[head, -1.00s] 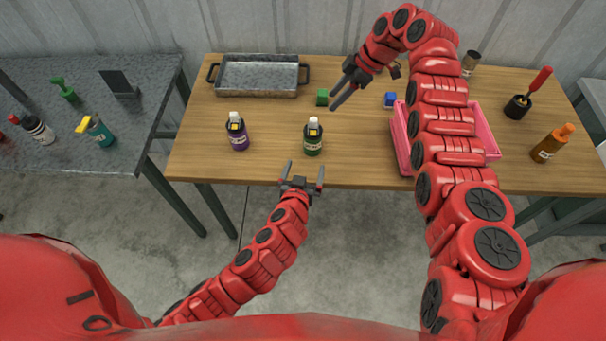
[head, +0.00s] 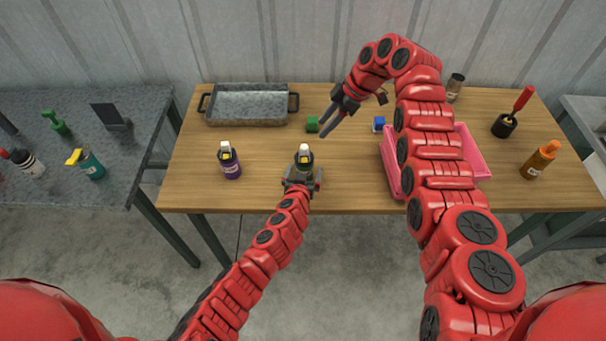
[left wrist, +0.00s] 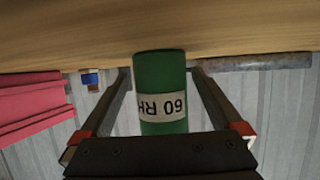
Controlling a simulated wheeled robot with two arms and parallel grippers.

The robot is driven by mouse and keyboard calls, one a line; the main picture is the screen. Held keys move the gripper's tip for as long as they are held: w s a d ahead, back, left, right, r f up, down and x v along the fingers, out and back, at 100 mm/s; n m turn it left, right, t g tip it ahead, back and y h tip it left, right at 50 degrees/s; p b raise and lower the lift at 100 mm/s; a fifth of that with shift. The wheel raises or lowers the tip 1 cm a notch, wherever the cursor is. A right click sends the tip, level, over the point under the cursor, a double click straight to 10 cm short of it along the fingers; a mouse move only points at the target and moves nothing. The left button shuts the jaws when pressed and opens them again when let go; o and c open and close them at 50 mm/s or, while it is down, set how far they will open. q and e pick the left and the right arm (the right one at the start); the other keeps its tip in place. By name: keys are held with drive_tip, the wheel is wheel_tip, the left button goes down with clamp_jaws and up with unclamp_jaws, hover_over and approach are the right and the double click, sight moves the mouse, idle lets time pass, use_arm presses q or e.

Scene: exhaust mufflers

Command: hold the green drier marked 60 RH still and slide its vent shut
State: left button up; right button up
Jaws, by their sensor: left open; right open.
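The green drier (head: 304,161) stands upright near the table's front edge. It has a pale top with a yellow part; whether the vent is open is too small to tell. In the left wrist view the drier (left wrist: 160,80) appears upside down, its white label reading 60 RH. My left gripper (head: 303,178) is open at its front side. In the left wrist view my left gripper (left wrist: 161,74) has one finger on each side of the drier, with gaps visible. My right gripper (head: 327,124) is open and empty, above the table, behind and right of the drier.
A similar purple bottle (head: 231,165) stands left of the drier. Wood between the bottles is clear.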

use_arm(q)
drive_tip(key=shift+f, duration=0.1)
drive_tip(key=shift+c, duration=0.2)
drive_tip(key=c, duration=1.4)
drive_tip(key=shift+c, duration=0.2)
